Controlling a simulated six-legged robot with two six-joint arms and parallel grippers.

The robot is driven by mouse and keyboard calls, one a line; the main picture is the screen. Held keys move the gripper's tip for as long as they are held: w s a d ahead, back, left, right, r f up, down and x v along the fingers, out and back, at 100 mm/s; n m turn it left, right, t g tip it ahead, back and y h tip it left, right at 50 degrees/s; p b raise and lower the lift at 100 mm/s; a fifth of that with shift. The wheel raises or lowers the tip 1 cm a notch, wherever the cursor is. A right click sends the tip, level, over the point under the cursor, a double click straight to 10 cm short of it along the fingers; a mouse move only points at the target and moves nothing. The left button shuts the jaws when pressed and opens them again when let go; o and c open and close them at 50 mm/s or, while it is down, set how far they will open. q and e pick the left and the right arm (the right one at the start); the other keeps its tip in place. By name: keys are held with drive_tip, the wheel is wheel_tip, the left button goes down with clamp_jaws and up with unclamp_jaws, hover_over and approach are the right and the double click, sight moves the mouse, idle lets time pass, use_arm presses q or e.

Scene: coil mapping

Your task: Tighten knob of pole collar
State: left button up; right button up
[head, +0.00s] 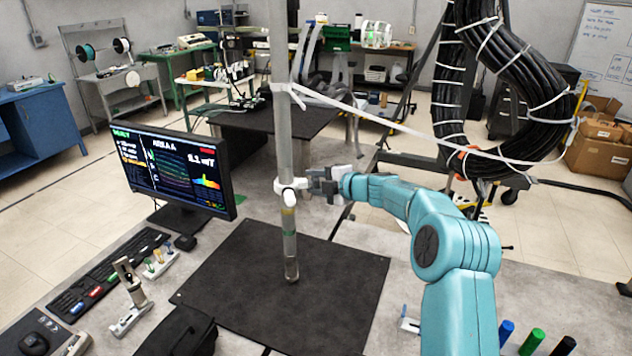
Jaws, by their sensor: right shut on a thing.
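A grey vertical pole (280,130) hangs over the black mat, with a clear tube-like lower end (290,250). A white pole collar (288,196) sits around the pole at mid-height, with a white rounded part facing me. My right gripper (318,186) reaches in from the right at the collar's right side. It is shut on the collar's knob, which its fingers mostly hide. A second white fitting (284,88) is on the pole higher up, with a pale strip running off to the right. My left gripper is not in view.
A black mat (330,290) lies on the grey table under the pole. A monitor (175,170), keyboard (105,275) and small metal stand (130,290) are on the left. Thick black cables (520,75) hang at upper right. Coloured markers (530,342) stand at lower right.

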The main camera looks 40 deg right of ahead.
idle(0.3)
drive_tip(key=o, duration=1)
drive_tip(key=shift+c, duration=0.2)
drive_tip(key=shift+s, duration=0.15)
drive_tip(key=shift+s+d+b, duration=0.15)
drive_tip(key=shift+s+b, duration=0.15)
drive_tip(key=shift+s, duration=0.05)
drive_tip(key=b+v, duration=0.4)
drive_tip(key=v, duration=1.1)
drive_tip(key=shift+s, duration=0.15)
drive_tip(key=shift+r, duration=0.15)
